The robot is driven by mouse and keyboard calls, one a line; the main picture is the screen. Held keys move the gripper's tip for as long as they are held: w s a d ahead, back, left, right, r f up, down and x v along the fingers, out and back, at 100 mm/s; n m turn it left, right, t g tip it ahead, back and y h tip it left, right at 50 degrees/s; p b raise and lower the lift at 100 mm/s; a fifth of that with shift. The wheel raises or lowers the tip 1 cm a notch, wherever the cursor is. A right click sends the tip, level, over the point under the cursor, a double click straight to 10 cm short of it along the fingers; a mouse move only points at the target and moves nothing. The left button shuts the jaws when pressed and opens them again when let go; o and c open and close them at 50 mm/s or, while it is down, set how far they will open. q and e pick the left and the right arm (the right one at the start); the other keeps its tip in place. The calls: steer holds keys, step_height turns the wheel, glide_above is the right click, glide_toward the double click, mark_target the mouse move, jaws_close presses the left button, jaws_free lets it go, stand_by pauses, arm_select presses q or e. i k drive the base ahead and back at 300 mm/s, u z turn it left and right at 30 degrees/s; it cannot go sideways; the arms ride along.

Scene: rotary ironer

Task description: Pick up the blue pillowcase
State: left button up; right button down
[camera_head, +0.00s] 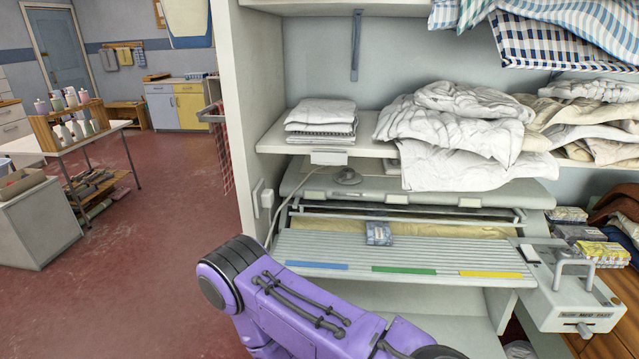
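I cannot pick out a blue pillowcase for certain. Blue-and-white checked cloths (565,45) hang over the edge of the upper shelf at the top right. A dark blue cloth (626,240) lies at the right edge, partly cut off by the frame. One of my purple arms (290,305) crosses the bottom middle, in front of the ironer (400,255). Its gripper is out of frame below, and my other gripper does not show either.
White crumpled linens (455,130) and a folded white stack (320,115) lie on the shelf above the ironer. A small blue packet (378,233) sits on the ironer. A spool rack (75,120) stands on a table at left. The red floor (160,230) between is clear.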

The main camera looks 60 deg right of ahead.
mark_target(378, 233)
steer(key=z, duration=1.1)
steer(key=k, duration=0.4)
steer(key=z, duration=0.95)
steer(key=i, duration=0.5)
steer(key=z, duration=0.05)
steer(key=k, duration=0.5)
steer(key=u, duration=2.25)
steer(key=i, duration=1.55)
steer(key=z, duration=2.15)
